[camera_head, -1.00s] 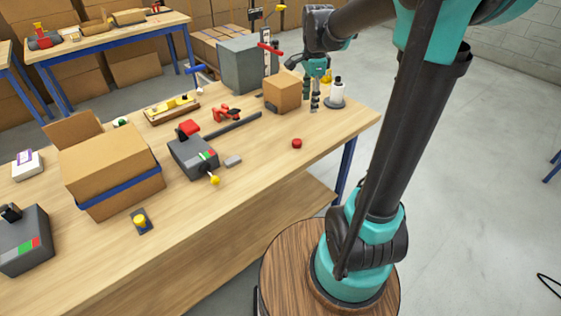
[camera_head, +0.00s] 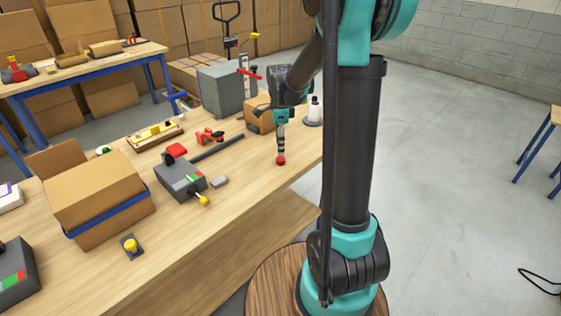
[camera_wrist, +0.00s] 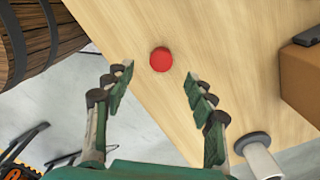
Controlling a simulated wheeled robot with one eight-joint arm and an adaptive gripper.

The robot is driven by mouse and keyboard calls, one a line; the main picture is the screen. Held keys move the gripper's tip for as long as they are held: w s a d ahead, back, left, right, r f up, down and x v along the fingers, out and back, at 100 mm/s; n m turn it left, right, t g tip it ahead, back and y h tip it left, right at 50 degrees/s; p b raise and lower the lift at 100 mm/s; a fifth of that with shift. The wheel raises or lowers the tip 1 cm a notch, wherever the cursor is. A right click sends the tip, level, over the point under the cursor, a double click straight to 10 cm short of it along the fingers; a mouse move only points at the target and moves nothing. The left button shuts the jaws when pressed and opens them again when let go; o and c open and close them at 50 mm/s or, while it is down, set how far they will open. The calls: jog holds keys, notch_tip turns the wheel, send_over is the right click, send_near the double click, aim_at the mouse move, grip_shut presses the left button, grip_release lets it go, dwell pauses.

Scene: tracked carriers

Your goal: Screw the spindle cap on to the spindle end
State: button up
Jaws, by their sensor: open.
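A small round red cap (camera_head: 281,160), likely the spindle cap, lies on the wooden bench. It also shows in the wrist view (camera_wrist: 161,59), loose on the wood. My gripper (camera_head: 281,151) points down just above the cap. In the wrist view my gripper's (camera_wrist: 159,73) two green fingers are spread wide and empty, with the cap showing between and just beyond the tips. A red clamp-like part (camera_head: 209,136) and a dark bar (camera_head: 218,147) lie further left on the bench; I cannot make out the spindle end for certain.
The wood around the cap is clear.

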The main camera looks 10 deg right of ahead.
aim_at(281, 158)
jog(key=shift+w+d+f, duration=0.1)
jog(key=shift+d+f, duration=0.05)
jog(key=shift+f, duration=2.9)
jog(key=c, duration=0.9)
